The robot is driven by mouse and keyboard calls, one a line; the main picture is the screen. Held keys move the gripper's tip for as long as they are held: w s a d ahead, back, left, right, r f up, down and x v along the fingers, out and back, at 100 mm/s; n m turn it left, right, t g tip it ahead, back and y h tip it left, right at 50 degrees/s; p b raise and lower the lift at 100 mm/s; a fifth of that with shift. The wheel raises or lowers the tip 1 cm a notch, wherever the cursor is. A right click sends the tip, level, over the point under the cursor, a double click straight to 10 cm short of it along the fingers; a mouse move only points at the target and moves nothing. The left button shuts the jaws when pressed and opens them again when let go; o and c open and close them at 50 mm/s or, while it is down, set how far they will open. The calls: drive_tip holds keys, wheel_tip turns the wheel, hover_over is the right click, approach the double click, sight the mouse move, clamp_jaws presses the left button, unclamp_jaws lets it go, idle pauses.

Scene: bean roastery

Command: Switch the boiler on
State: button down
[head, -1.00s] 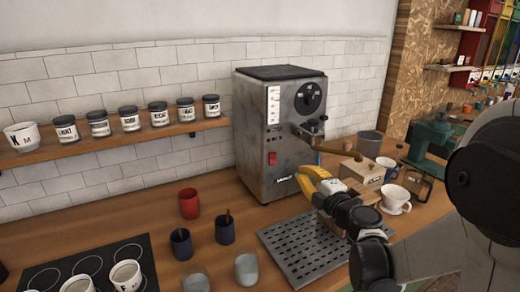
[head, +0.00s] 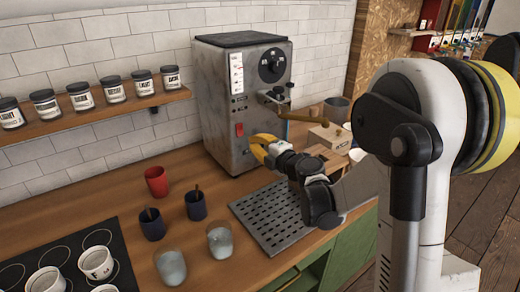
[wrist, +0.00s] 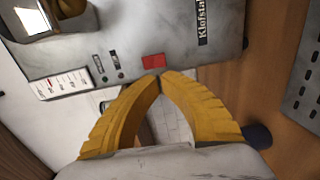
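The boiler (head: 222,95) is a grey metal box standing on the wooden counter against the tiled wall. Its red switch (head: 239,129) is on the lower front, left of the dial (head: 271,65). The switch also shows in the wrist view (wrist: 153,61), just beyond the fingertips. My gripper (head: 258,150) is in front of the boiler's lower front, close to the switch. In the wrist view its two yellow fingers (wrist: 161,77) curve together and their tips meet, with nothing held. I cannot tell whether the tips touch the switch.
A perforated drip tray (head: 270,222) lies in front of the boiler. A red cup (head: 156,181), dark blue cups (head: 196,206) and glasses (head: 220,241) stand to the left. A shelf (head: 100,115) with jars runs along the wall. A wooden box (head: 329,138) sits right of my gripper.

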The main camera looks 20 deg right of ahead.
sight(239, 134)
drive_tip(key=b+x, duration=0.1)
drive_tip(key=x, duration=0.5)
drive_tip(key=shift+w+f+b, duration=0.15)
drive_tip(key=shift+w+b, duration=0.05)
drive_tip(key=shift+b, duration=0.15)
drive_tip(key=shift+x, duration=0.8)
